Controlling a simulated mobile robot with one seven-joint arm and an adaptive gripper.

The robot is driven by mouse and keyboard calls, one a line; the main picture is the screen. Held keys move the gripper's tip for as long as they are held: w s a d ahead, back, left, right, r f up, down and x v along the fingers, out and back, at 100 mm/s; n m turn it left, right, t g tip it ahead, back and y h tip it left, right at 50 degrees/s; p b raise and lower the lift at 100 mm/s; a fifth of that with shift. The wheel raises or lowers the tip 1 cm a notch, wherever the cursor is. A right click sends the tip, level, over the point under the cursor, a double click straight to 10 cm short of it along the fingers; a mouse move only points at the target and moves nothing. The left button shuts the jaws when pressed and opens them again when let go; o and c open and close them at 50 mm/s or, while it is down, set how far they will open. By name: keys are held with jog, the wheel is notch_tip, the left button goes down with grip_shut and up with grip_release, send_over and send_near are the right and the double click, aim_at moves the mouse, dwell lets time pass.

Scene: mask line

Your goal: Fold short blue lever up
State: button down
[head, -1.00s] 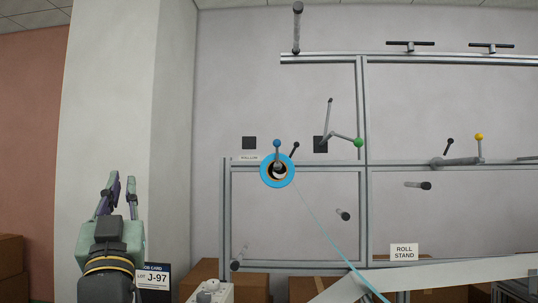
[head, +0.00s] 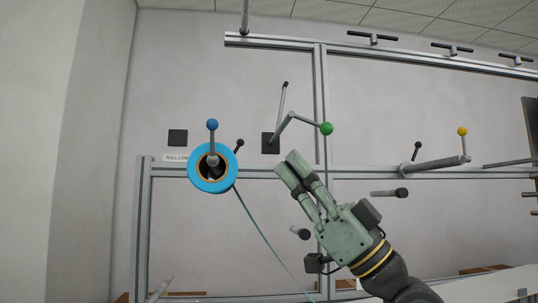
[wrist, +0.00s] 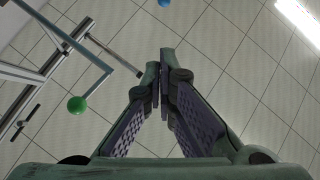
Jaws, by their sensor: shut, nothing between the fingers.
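The short blue lever (head: 212,132) is a short grey rod with a blue ball on its end. In the head view it points upward from the hub of a blue roll (head: 228,180), its ball above the roll's upper rim. The blue ball also shows at the top edge of the wrist view (wrist: 164,3). My gripper (head: 287,164) is shut and empty. In the head view its fingertips are right of the roll and below the green-knobbed lever, apart from the blue lever. The two fingers nearly meet in the wrist view (wrist: 162,85).
A green-knobbed lever (head: 326,129) sticks out just above my fingers; its ball shows left in the wrist view (wrist: 77,105). A yellow-knobbed lever (head: 463,133) stands farther right. Metal frame bars (head: 321,95) and dark-ended pegs (head: 390,193) surround my gripper. A blue strip (head: 262,235) hangs from the roll.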

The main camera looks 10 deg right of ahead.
aim_at(212, 140)
jog(key=w+a+f+p+x, duration=0.1)
jog(key=p+x, duration=0.4)
jog(key=x, duration=0.7)
jog(key=shift+w+a+f, duration=0.2)
jog(key=shift+a+f, duration=0.1)
jog(key=shift+a, duration=0.15)
jog(key=shift+w+r, duration=0.6)
jog(key=shift+w, duration=0.05)
jog(key=shift+w+r+b, duration=0.35)
jog(key=shift+w+b, duration=0.05)
jog(key=shift+w, duration=0.25)
jog(key=shift+w+r, duration=0.1)
jog(key=shift+w, duration=0.1)
dwell(0.6)
jog(key=shift+s, duration=0.1)
dwell(0.4)
